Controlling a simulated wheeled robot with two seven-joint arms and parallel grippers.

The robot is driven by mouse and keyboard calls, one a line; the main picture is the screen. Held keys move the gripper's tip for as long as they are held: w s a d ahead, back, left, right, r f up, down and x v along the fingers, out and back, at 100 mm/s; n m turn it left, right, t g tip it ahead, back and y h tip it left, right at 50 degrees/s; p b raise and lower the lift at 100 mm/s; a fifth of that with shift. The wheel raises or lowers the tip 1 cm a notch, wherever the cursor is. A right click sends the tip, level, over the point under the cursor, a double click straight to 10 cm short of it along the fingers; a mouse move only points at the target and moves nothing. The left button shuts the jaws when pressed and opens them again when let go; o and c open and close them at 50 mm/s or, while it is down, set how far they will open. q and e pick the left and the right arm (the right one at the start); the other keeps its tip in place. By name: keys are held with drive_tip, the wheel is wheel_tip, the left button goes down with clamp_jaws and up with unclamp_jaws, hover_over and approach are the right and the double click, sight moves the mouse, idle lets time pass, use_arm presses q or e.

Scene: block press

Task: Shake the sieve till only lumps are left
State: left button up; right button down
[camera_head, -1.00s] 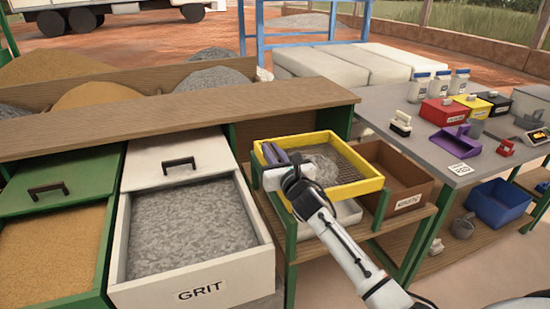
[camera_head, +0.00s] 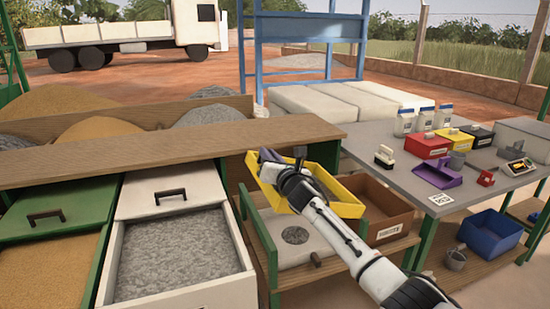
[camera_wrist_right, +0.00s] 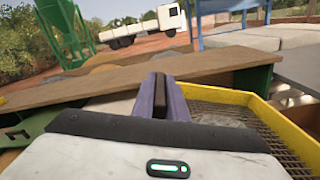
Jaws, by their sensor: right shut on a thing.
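The yellow-framed sieve (camera_head: 347,208) is raised and tilted above a white pan (camera_head: 268,240) in the head view. Its yellow rim (camera_wrist_right: 285,135) and wire mesh (camera_wrist_right: 262,112) show in the wrist view, with grey material (camera_wrist_right: 232,113) on the mesh. My right gripper (camera_head: 268,157) is shut at the sieve's left side; its purple fingers (camera_wrist_right: 160,100) also show in the wrist view. The exact grip spot is hidden. A round grey patch (camera_head: 295,235) lies in the pan. My left gripper is not in view.
A brown bin (camera_head: 395,215) stands right of the pan. The open grit drawer (camera_head: 175,255) and a sand drawer (camera_head: 50,270) are on the left. A wooden shelf (camera_head: 170,150) runs behind. A grey table (camera_head: 415,180) with boxes is at right.

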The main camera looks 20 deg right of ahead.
drive_tip(key=c, duration=1.8)
unclamp_jaws()
drive_tip(key=shift+o, duration=0.2)
drive_tip(key=s, duration=0.7)
drive_tip(key=s+p, duration=0.1)
drive_tip(key=s, duration=0.2)
drive_tip(key=shift+s+a, duration=0.15)
drive_tip(key=shift+a, duration=0.1)
